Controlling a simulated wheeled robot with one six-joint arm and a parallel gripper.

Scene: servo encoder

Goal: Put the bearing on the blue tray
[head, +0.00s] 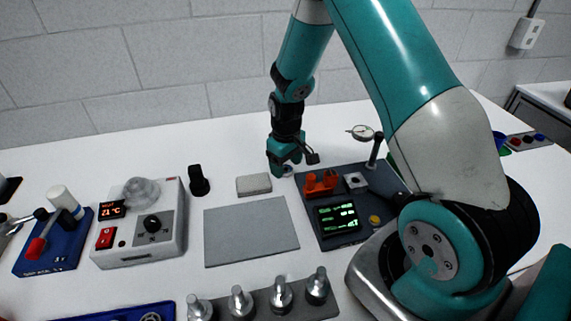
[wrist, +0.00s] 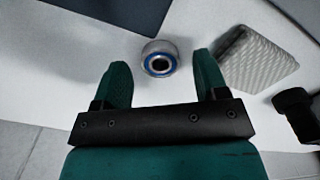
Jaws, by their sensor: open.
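The bearing (wrist: 160,58) is a small metal ring with a blue seal, lying on the white table. In the head view the bearing (head: 287,171) shows only partly beside the fingers. My gripper (wrist: 161,72) points down, open and empty, with the bearing in line with the gap between its fingertips; I cannot tell the exact height. In the head view my gripper (head: 282,165) is at the back middle of the table. A blue tray (head: 110,314) is at the bottom edge, mostly cut off, with a ring-shaped part in it.
A light grey block (head: 254,185) lies left of my gripper, and it also shows in the wrist view (wrist: 258,58). A grey mat (head: 247,230) is bare. Metal pegs (head: 240,300) stand in front.

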